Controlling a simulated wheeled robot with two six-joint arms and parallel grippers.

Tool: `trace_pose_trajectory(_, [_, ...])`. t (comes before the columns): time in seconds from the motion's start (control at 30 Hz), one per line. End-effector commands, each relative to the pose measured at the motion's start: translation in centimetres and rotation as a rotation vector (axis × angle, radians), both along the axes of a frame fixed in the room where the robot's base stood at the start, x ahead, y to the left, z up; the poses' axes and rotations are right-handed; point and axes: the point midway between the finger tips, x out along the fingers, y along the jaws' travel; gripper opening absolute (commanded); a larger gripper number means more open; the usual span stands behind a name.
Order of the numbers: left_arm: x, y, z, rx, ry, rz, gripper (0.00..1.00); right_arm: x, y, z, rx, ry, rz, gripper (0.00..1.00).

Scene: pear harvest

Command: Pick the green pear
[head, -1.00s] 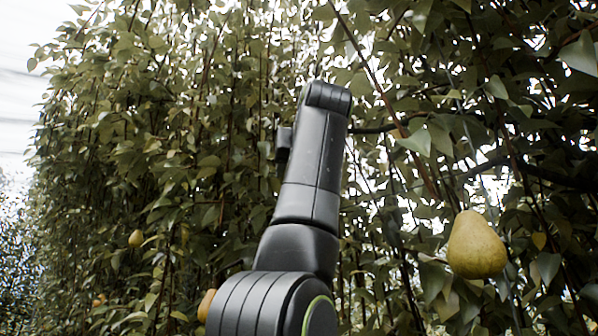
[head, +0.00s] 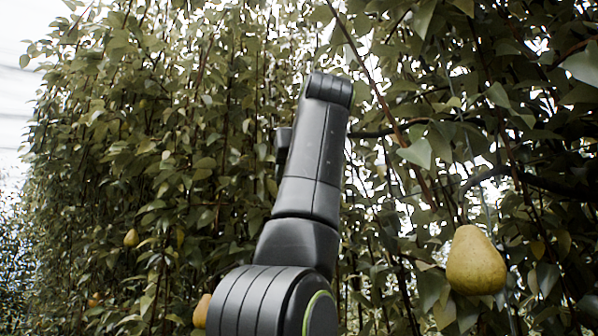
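A large yellow-green pear (head: 476,261) hangs among the leaves at the lower right of the head view, nearest to me. A smaller pear (head: 131,238) hangs far off at the left. Another orange-tan pear (head: 202,311) shows at the bottom, partly hidden behind my dark arm. That arm rises through the middle of the view, apart from the large pear and to its left. Neither gripper's fingers can be made out.
Dense leafy branches (head: 180,120) fill most of the view. A thick dark branch (head: 545,182) runs behind and above the large pear. Thin stems and leaves surround it. Open sky shows at the far left.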

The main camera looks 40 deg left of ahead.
Motion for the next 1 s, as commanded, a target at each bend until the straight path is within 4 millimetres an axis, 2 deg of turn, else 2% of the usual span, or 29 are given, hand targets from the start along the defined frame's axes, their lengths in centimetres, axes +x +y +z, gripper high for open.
trace_pose_trajectory(0.53, [-0.1,-0.9,0.4,-0.12,0.016,-0.001,0.3,0.0,0.0,2.4,0.0,0.0,0.0,0.36])
trace_pose_trajectory(1.0, [-0.1,-1.1,0.3,-0.144,0.018,0.0,0.3,0.0,0.0,2.7,0.0,0.0,0.0,0.36])
